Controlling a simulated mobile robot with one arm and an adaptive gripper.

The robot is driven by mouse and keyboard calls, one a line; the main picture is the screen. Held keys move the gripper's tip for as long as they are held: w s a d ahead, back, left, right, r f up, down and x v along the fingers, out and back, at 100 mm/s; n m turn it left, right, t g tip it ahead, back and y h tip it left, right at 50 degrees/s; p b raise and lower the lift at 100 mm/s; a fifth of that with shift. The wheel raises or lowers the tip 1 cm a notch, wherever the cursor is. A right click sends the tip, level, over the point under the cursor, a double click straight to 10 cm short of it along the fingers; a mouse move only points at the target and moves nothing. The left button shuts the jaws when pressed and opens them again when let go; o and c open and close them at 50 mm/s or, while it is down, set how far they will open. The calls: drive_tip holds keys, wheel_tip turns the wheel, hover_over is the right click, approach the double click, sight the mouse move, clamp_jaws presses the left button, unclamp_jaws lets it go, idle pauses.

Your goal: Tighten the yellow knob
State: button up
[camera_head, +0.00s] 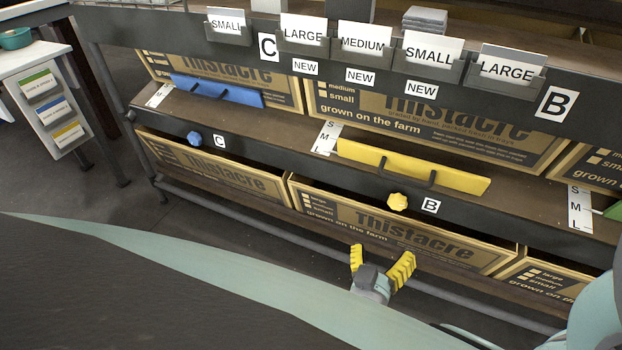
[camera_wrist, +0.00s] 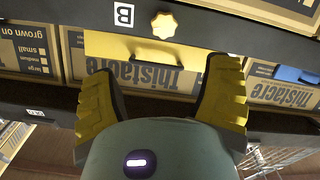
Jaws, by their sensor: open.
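The yellow knob (camera_head: 397,201) is a small lobed knob on the dark front rail, just left of the "B" label. It also shows in the wrist view (camera_wrist: 164,25), above the space between my fingers. In the wrist view my open fingers (camera_wrist: 163,100) are large in the foreground.
A blue knob (camera_head: 194,138) and a blue panel (camera_head: 216,90) are further left at the "C" label. Cardboard boxes (camera_head: 398,233) stand under and behind the rail. A lower bar (camera_head: 300,252) runs along the front. A side table with coloured cards (camera_head: 52,110) is at far left.

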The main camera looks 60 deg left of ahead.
sight(397, 203)
drive_tip(key=b+x, duration=0.2)
drive_tip(key=x, duration=0.5)
drive_tip(key=b+x, duration=0.3)
drive_tip(key=x, duration=0.5)
drive_tip(key=shift+a, duration=0.5)
drive_tip(key=shift+c, duration=0.2)
drive_tip(key=c, duration=1.2)
drive_tip(key=shift+o, duration=0.2)
